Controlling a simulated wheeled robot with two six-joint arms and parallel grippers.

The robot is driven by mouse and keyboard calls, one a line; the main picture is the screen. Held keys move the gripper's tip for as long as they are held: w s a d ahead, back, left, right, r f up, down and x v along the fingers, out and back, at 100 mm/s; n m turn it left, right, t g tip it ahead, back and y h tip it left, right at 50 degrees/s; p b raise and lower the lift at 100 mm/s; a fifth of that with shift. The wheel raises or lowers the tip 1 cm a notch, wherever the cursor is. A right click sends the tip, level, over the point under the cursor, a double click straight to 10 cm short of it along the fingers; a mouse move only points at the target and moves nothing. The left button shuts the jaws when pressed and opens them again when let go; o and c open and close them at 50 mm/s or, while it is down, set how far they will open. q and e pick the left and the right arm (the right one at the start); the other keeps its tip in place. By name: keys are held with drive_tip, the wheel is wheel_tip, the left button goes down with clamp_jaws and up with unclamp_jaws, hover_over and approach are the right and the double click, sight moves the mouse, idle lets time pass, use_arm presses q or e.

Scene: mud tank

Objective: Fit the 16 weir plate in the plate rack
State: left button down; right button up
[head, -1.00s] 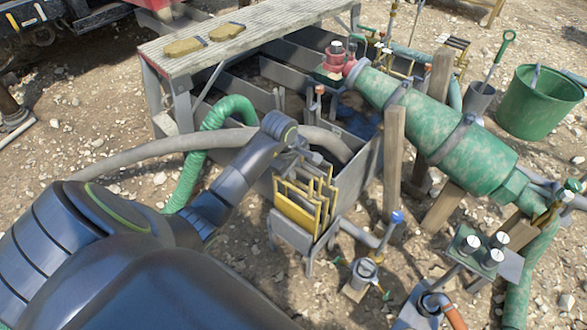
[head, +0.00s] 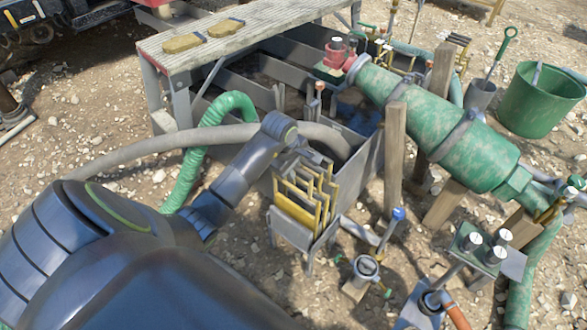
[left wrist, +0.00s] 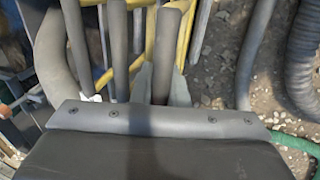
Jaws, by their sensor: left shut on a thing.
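The plate rack (head: 281,231) is a grey stand on legs at the centre of the head view. It holds several upright yellow-edged plates (head: 296,212). My left gripper (head: 309,158) is right over the rack's back plates. It is shut on a yellow-edged plate, which I take to be the weir plate; its number is not readable, and it is hard to separate from the plates around it. In the left wrist view, yellow edges (left wrist: 189,32) show beside my left gripper's fingers (left wrist: 140,50). The plate's lower edge is hidden. My right gripper is out of view.
A grey tank (head: 365,165) stands behind the rack, with a grey hose (head: 150,150) and a green hose (head: 197,155) on its left. A wooden post (head: 395,155) and a green machine (head: 440,135) stand right. A blue-handled valve (head: 398,215) is close to the rack's right.

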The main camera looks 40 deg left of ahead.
use_arm(q)
drive_tip(key=shift+f+b, duration=0.9)
drive_tip(key=shift+f, duration=0.15)
idle(0.5)
drive_tip(key=c, duration=1.3)
unclamp_jaws()
drive_tip(key=shift+c, duration=0.2)
drive_tip(key=p+v, duration=0.3)
drive_tip(key=v, duration=1.4)
drive_tip(key=shift+r+p, duration=0.25)
drive_tip(key=shift+p, duration=0.05)
